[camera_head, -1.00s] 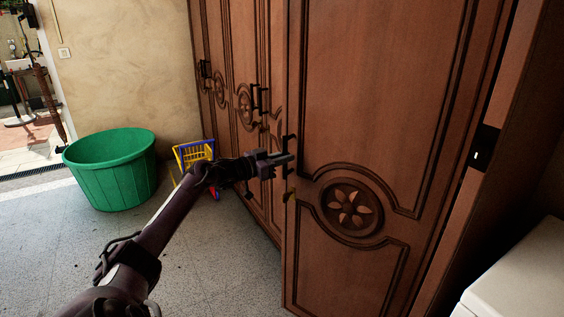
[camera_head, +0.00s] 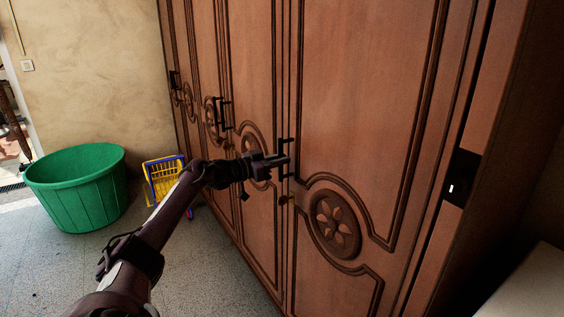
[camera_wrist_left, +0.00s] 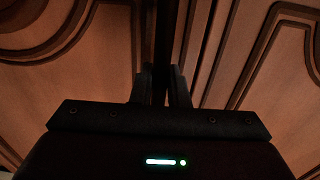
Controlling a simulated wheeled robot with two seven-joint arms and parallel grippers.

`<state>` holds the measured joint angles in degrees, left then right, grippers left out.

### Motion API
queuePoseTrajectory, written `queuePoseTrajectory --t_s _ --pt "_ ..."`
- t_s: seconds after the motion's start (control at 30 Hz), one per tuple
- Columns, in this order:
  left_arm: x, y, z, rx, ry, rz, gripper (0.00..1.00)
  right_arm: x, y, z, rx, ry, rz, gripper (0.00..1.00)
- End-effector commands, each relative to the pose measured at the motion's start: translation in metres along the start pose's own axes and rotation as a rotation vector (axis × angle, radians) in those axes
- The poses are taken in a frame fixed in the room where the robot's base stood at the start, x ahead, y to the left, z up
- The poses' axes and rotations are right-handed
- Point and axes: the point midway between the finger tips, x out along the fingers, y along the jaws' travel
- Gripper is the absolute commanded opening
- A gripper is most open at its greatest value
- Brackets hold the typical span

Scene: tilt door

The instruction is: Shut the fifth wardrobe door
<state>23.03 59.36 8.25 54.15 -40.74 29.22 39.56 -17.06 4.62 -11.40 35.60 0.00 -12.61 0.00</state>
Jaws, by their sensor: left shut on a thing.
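The fifth wardrobe door (camera_head: 362,120) is the nearest brown panelled door in the head view, with a carved flower medallion. It looks nearly flush with the neighbouring door (camera_head: 255,75); a small gap is hard to judge. Its dark handle (camera_head: 286,147) is on its left edge. My left gripper (camera_head: 284,160) is at that handle. In the left wrist view, the fingers (camera_wrist_left: 163,88) are shut on the dark upright handle (camera_wrist_left: 166,35), with door panels on both sides. My right gripper is not in view.
The other wardrobe doors (camera_head: 205,60) run back to the left. A green tub (camera_head: 75,190) and a yellow and blue toy cart (camera_head: 165,178) stand on the grey floor at the left. A white surface (camera_head: 525,285) is at the lower right.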

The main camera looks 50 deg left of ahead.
Motion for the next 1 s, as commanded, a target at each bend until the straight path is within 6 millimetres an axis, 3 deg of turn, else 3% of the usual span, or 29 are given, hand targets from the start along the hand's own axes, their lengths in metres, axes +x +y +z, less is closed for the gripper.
queuePoseTrajectory --t_s 0.03,0.2,0.23,0.33,0.73,1.0 --pt "0.0 0.002 0.007 -0.006 -0.013 0.003 0.0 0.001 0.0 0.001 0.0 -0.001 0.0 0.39" --pt "0.0 0.002 0.007 -0.006 -0.013 0.003 0.0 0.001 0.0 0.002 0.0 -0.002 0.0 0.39" --pt "0.0 0.002 0.008 -0.006 -0.014 0.003 0.18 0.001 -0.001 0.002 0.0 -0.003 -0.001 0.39" --pt "0.0 0.002 0.006 -0.005 -0.011 0.002 0.31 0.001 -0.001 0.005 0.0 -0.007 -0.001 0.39" --pt "-0.004 0.0 0.003 -0.002 -0.004 -0.001 0.32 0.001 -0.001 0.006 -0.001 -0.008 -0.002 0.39" --pt "-0.033 0.001 0.006 -0.001 -0.007 0.0 0.32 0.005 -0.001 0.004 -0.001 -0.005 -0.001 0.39"
